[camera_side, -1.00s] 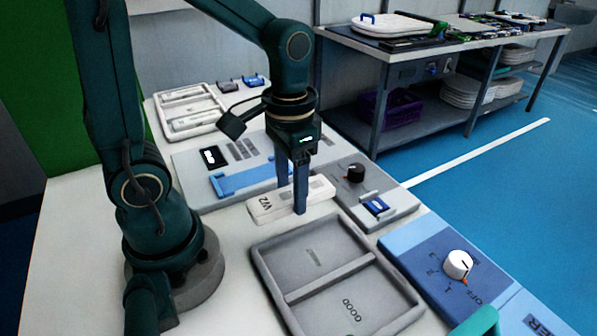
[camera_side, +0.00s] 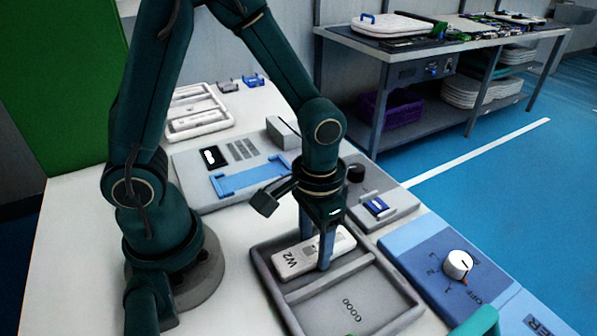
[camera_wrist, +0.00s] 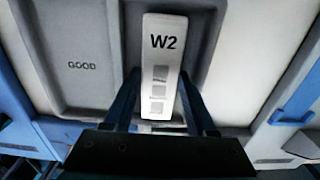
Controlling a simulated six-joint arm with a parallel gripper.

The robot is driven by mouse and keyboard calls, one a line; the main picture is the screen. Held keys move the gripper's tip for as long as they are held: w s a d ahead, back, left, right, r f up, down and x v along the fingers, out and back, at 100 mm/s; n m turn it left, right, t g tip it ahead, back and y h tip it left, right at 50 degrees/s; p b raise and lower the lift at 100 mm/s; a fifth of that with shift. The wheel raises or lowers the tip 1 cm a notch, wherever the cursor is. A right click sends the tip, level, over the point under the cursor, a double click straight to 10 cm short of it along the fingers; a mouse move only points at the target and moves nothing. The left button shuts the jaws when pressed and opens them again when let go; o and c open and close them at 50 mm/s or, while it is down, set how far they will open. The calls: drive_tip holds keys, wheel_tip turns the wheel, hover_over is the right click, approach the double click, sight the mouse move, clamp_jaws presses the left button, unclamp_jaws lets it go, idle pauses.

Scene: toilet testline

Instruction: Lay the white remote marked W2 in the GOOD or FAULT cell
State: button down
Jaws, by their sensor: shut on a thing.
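The white remote marked W2 (camera_side: 299,258) is between the blue fingers of my gripper (camera_side: 315,244), which is shut across its middle. It lies level over the far cell of the grey two-cell tray (camera_side: 264,272), beyond the divider (camera_side: 345,276). I cannot tell whether it touches the cell floor. The remote hides that cell's label. The near cell, marked GOOD (camera_side: 335,305), is empty. In the wrist view the remote (camera_wrist: 160,75) shows its W2 mark and grey buttons, and the GOOD cell (camera_wrist: 82,85) is to its left.
A grey test station with a blue cradle (camera_side: 235,183) stands behind the tray. A small unit with a blue part (camera_side: 376,207) and a blue panel with a white knob (camera_side: 458,264) border the right side. A pale tray (camera_side: 197,120) lies at the back left.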

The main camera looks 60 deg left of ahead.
sight(314, 248)
drive_tip(key=shift+f, duration=0.1)
drive_tip(key=c, duration=0.5)
unclamp_jaws()
wheel_tip(314, 248, up, 12)
drive_tip(key=s+a+r+t, duration=0.2)
drive_tip(key=s+a+t, duration=0.2)
drive_tip(key=t, duration=0.1)
drive_tip(key=shift+s+r+t, duration=0.3)
drive_tip(key=shift+s, duration=0.05)
drive_tip(key=shift+a, duration=0.1)
